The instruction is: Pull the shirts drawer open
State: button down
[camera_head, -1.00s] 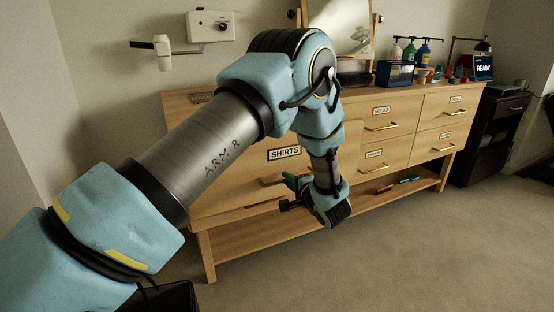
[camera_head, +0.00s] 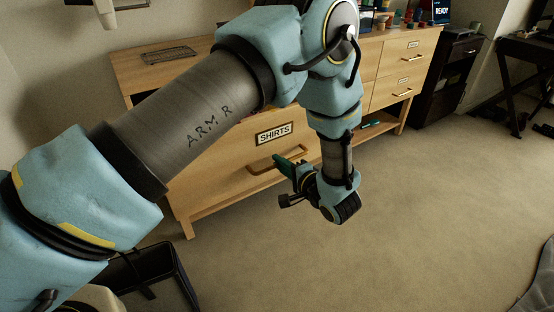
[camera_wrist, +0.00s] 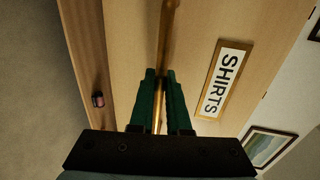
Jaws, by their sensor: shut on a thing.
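The shirts drawer (camera_head: 225,165) is the wide wooden drawer front with a SHIRTS label (camera_head: 274,134), at the left end of the dresser. Its brass bar handle (camera_head: 259,167) sits below the label. In the wrist view my gripper (camera_wrist: 160,76) is shut around the handle bar (camera_wrist: 167,30), which runs between the fingers. The SHIRTS label (camera_wrist: 222,82) is to the right there. My arm hides part of the drawer's top edge, and I cannot tell whether a gap is open.
The dresser top (camera_head: 135,65) carries a dark grille at left. Other drawers (camera_head: 400,88) on the right look shut. The carpet (camera_head: 400,210) in front of the dresser is clear. A dark cabinet (camera_head: 446,82) stands at right.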

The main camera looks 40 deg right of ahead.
jog(key=c, duration=0.9)
grip_release()
jog(key=b+v, duration=0.1)
jog(key=v, duration=0.9)
jog(key=shift+s, duration=0.4)
